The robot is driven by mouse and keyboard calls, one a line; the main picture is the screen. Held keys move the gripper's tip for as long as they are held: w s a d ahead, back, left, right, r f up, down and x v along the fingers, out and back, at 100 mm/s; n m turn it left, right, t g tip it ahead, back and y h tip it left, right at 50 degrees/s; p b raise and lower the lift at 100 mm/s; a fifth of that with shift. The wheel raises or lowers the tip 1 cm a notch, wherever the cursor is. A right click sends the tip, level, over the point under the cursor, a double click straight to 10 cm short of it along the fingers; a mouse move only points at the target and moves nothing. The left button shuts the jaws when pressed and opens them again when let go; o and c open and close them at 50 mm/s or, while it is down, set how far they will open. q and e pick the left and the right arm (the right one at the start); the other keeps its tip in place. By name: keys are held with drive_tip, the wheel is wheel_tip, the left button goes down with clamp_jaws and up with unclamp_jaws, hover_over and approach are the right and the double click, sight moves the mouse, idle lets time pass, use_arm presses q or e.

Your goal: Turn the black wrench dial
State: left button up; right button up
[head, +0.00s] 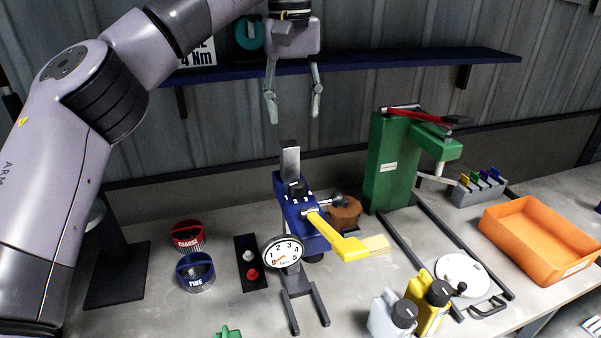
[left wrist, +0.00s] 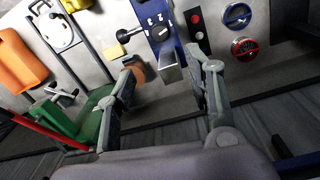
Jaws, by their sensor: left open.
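The black dial (head: 295,188) sits on top of the blue housing (head: 313,233) of the disperser column. In the left wrist view the black dial (left wrist: 159,33) shows on the blue face with white numbers beside it. My left gripper (head: 292,118) is open and empty, pointing down above and behind the dial, apart from it. In the left wrist view its two fingers (left wrist: 161,62) are spread, with the blue housing beyond them. My right gripper is in neither view.
A white gauge (head: 283,252) stands in front of the housing. A green press (head: 390,165) with a red lever stands to the right, near an orange tray (head: 541,238). Red (head: 187,236) and blue (head: 195,271) round pieces lie left. A blue shelf (head: 400,62) runs along the wall behind.

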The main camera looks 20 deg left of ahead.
use_arm(q)
wheel_tip(320, 180, down, 4)
hover_over(297, 182)
wheel_tip(297, 182, down, 7)
drive_tip(key=shift+a+f+p, duration=0.15)
drive_tip(key=shift+p, duration=0.15)
wheel_tip(297, 182, down, 4)
drive_tip(key=shift+r+p, duration=0.25)
drive_tip(key=shift+p, duration=0.05)
drive_tip(key=shift+f, duration=0.55)
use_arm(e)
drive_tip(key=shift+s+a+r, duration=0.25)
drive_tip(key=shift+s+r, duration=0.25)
use_arm(q)
drive_tip(key=shift+c, duration=0.6)
